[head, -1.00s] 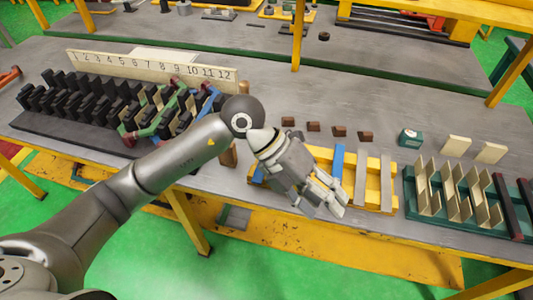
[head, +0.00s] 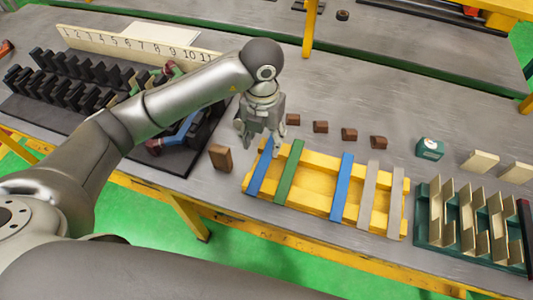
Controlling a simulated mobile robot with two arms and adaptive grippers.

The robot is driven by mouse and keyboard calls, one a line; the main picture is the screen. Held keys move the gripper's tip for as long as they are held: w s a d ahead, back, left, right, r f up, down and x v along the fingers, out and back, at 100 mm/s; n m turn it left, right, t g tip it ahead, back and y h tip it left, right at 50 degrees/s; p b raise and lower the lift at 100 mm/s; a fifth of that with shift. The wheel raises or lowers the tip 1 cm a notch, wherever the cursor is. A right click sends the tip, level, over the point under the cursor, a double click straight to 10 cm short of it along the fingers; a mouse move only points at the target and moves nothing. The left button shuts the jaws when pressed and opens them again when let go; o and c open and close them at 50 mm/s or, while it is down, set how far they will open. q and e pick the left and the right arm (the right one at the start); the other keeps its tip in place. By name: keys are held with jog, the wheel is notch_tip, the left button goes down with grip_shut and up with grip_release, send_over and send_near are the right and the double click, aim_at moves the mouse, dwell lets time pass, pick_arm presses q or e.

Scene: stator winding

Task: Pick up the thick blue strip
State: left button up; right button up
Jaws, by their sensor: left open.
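A yellow rack (head: 315,186) on the table holds several strips lying across it. One blue strip (head: 262,168) lies at its left end, with a green strip (head: 288,172) beside it. Another blue strip (head: 342,187) lies near the middle, and two grey strips (head: 368,194) lie to its right. I cannot tell from this view which blue strip is thicker. My left gripper (head: 258,147) points down, open, at the upper end of the left blue strip and hides part of it. I cannot tell whether it touches the strip. My right gripper is not in view.
A brown block (head: 221,158) stands left of the rack. Several small brown pieces (head: 320,127) line up behind it. A teal box (head: 430,148) and a green slotted holder (head: 470,230) are at the right. A black rack and a numbered board (head: 130,46) are at the left.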

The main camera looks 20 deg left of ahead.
aim_at(264, 161)
pick_arm(q)
jog(key=f, duration=0.2)
jog(key=shift+s+f, duration=0.3)
jog(key=shift+f, duration=0.05)
jog(key=shift+w+f+p, duration=0.1)
jog(key=shift+f+p, duration=0.2)
jog(key=shift+p, duration=0.25)
jog(key=f+p, duration=0.1)
jog(key=f, duration=0.3)
jog(key=shift+w+f+p, duration=0.2)
jog(key=shift+p, duration=0.2)
jog(key=shift+f, duration=0.15)
jog(key=shift+d, duration=0.1)
jog(key=shift+c, duration=1.2)
jog(key=c, duration=0.4)
grip_shut()
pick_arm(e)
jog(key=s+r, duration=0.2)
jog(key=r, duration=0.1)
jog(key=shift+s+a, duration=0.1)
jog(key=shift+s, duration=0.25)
